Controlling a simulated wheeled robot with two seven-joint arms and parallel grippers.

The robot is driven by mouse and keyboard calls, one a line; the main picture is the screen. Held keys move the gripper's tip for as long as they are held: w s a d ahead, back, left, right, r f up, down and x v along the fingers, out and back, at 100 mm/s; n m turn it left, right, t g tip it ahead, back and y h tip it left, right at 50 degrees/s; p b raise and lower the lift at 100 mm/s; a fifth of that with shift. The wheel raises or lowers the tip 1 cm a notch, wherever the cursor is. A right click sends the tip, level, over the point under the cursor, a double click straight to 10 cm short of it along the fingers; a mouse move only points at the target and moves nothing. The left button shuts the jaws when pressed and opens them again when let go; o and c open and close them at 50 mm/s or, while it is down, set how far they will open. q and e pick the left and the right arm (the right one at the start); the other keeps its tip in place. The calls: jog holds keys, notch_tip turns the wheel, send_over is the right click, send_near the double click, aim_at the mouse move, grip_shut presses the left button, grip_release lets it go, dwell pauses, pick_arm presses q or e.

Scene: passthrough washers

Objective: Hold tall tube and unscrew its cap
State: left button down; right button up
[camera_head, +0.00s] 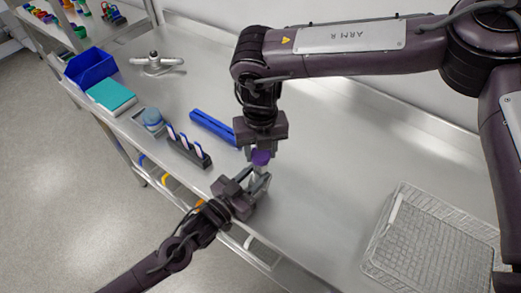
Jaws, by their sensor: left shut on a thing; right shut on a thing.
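The tall tube (259,173) stands roughly upright near the front edge of the steel counter. Its purple cap (261,158) is on top. My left gripper (258,184) comes from the lower left and is shut on the tube's body, which is mostly hidden by the fingers. My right gripper (261,149) comes from above and is shut on the purple cap, with its fingers around the cap's upper part. Whether the cap sits fully on the tube or is partly loosened cannot be told at this size.
A blue bar-shaped thing (213,128) lies just left of my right gripper. A wire basket (398,214) is at right. The counter between is clear.

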aim_at(261, 153)
jog(key=shift+r, duration=0.8)
pick_arm(q)
jog(key=shift+r, duration=0.1)
pick_arm(e)
jog(key=shift+r, duration=2)
pick_arm(q)
jog(key=c, duration=0.9)
grip_release()
jog(key=shift+c, duration=0.2)
